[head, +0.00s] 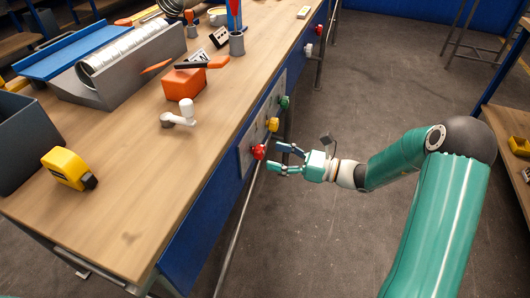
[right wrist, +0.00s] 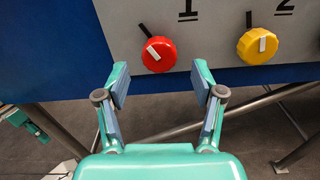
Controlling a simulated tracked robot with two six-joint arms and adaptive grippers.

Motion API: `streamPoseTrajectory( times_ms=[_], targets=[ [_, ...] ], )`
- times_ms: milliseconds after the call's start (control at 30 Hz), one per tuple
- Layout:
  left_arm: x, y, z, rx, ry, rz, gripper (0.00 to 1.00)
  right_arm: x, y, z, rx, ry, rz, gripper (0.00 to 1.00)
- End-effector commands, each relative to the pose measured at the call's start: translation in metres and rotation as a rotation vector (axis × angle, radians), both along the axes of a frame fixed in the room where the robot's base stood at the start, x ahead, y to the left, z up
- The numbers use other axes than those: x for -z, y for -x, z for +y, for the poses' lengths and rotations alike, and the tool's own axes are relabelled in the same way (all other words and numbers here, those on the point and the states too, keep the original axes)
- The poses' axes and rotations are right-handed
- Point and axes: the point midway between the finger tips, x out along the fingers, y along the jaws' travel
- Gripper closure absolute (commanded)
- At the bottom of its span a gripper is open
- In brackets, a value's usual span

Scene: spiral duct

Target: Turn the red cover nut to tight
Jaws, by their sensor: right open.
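The red cover nut (head: 258,152) is on a panel on the blue front side of the workbench. In the right wrist view the red nut (right wrist: 159,54) sits under the number 1, with a dark pointer mark toward its upper left and a white stripe on its face. My right gripper (head: 287,160) is open and points at the red nut from the right. In the right wrist view its two fingers (right wrist: 160,88) are spread, with the nut above and beyond the tips, apart from them. My left gripper is not in view.
A yellow nut (right wrist: 257,46) under number 2 is right of the red one. A green nut (head: 284,102) is farther along the panel. The workbench top (head: 120,215) carries a tape measure (head: 69,169) and an orange block (head: 184,83).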

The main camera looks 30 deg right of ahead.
Motion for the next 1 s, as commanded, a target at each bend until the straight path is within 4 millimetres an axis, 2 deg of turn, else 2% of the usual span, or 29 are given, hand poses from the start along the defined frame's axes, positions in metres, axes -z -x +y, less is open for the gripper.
streamPoseTrajectory(
  times_ms=[100,300,667,1000],
  targets=[
    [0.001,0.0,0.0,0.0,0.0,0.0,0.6,0.0,-0.015,0.015,-0.004,0.001,-0.001,0.32],
    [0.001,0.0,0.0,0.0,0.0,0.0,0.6,0.0,-0.029,0.026,-0.002,0.0,0.0,0.32],
    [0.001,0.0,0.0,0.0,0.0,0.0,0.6,0.0,-0.031,0.028,-0.001,0.001,0.001,0.34],
    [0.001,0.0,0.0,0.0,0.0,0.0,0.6,0.0,-0.032,0.028,-0.001,0.0,0.0,0.9]
  ],
)
